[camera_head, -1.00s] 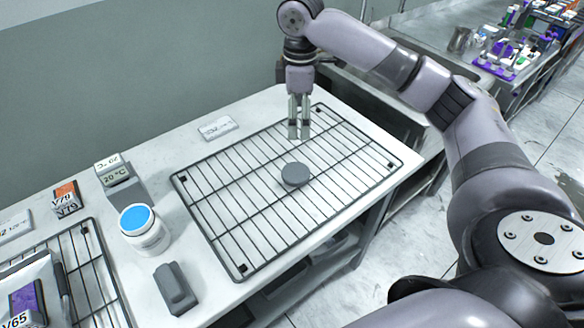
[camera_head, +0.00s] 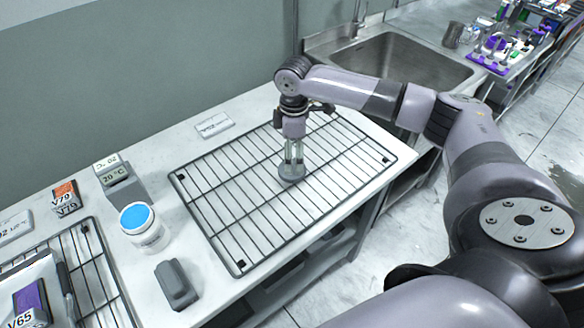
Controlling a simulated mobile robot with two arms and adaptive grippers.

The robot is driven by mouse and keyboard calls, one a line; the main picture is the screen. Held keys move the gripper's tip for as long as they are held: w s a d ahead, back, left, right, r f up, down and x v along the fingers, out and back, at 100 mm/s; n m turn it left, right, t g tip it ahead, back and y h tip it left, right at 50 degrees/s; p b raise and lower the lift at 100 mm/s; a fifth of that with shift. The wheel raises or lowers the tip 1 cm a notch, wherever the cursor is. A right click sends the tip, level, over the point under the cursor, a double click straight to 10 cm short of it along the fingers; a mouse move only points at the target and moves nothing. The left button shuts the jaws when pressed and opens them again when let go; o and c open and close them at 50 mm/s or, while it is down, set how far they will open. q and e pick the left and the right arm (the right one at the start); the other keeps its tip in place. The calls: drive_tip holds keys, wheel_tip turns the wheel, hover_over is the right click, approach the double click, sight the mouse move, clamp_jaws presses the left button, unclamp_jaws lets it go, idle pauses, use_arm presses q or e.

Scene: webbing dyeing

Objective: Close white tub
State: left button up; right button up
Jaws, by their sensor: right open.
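The white tub (camera_head: 146,231) stands upright on the white table at the left, with no lid on it and blue contents showing at its top. A round grey lid (camera_head: 292,173) lies on the wire rack (camera_head: 219,222). My right gripper (camera_head: 292,170) points down at the lid, with its fingers at the lid and partly covering it. It is open, and I cannot tell whether the fingers touch the lid. My left gripper is not in view.
A grey device (camera_head: 176,284) lies in front of the tub. A display unit (camera_head: 119,182) and an orange-and-dark box (camera_head: 66,196) stand behind it. A second rack (camera_head: 98,274) is at the lower left. A sink (camera_head: 400,62) is at the back right.

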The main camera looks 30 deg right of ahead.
drive_tip(key=shift+s+a+f+p, duration=0.1)
drive_tip(key=shift+f+p, duration=0.2)
drive_tip(key=shift+f, duration=0.1)
wheel_tip(320, 180, down, 4)
drive_tip(key=shift+a+f+p, duration=0.15)
drive_tip(key=shift+f+p, duration=0.1)
drive_tip(key=shift+p, duration=0.25)
drive_tip(key=shift+c, duration=0.4)
drive_tip(key=c, duration=0.9)
drive_tip(key=shift+r, duration=0.2)
